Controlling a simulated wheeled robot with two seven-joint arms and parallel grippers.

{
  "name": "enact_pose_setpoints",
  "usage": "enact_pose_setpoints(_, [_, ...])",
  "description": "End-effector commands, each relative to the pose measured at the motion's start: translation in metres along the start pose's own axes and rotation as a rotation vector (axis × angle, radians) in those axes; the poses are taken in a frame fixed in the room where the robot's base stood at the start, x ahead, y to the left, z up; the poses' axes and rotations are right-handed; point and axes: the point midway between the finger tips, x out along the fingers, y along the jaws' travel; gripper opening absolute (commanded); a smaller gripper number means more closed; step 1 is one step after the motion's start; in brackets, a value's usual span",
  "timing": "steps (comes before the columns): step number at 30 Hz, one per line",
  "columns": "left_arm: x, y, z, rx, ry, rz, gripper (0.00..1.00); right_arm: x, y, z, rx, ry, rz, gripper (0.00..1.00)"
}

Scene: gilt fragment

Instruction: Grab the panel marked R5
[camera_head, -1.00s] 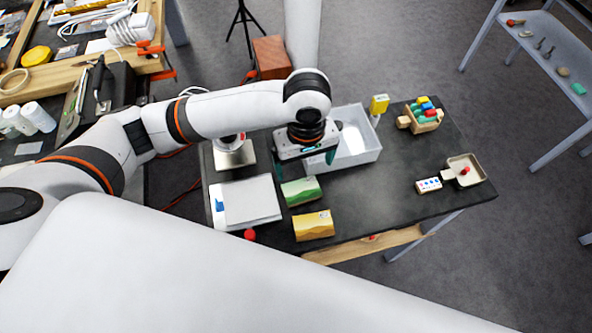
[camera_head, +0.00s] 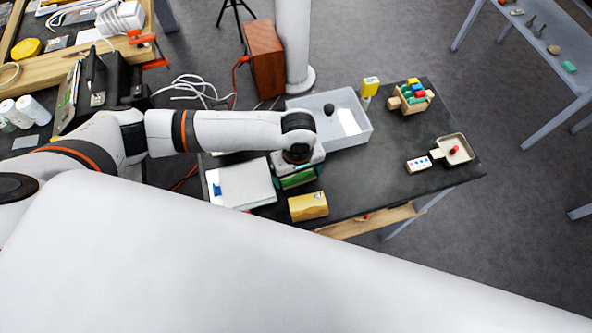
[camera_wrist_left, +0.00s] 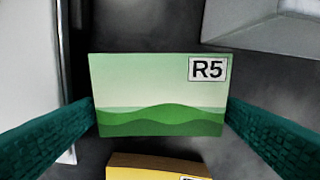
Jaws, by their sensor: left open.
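The panel marked R5 (camera_wrist_left: 155,85) is a flat green piece with hills and a white label. In the left wrist view it lies between the two teal fingers of my left gripper (camera_wrist_left: 160,120). The gripper is open, and the fingers stand close to the panel's left and right edges; I cannot tell if they touch. In the head view my left gripper (camera_head: 298,172) is over the panel, whose green part (camera_head: 297,180) shows just below the wrist. My right gripper is not in view.
A yellow panel (camera_head: 308,206) lies just in front of the R5 panel. A white board (camera_head: 243,184) lies to the left, and a grey bin (camera_head: 362,137) stands behind. A block caddy (camera_head: 412,98) and a small tray (camera_head: 466,151) are at the right of the dark table (camera_head: 390,185).

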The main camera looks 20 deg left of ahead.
Motion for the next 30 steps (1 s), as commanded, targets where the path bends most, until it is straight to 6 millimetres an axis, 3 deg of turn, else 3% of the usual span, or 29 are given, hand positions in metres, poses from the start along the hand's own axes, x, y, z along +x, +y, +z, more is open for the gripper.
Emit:
enact_pose_setpoints(6, [0.001, 0.000, 0.000, 0.000, 0.000, 0.000, 0.89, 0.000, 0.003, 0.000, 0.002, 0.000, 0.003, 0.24])
enact_pose_setpoints(12, [0.001, 0.000, 0.000, 0.000, 0.000, 0.000, 0.57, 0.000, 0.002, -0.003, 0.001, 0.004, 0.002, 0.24])
enact_pose_setpoints(22, [-0.008, -0.001, 0.000, 0.000, 0.000, -0.002, 0.57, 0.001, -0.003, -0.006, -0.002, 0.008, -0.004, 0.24])
enact_pose_setpoints(30, [-0.059, -0.001, 0.000, 0.002, 0.000, -0.005, 0.57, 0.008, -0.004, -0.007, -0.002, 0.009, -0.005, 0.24])
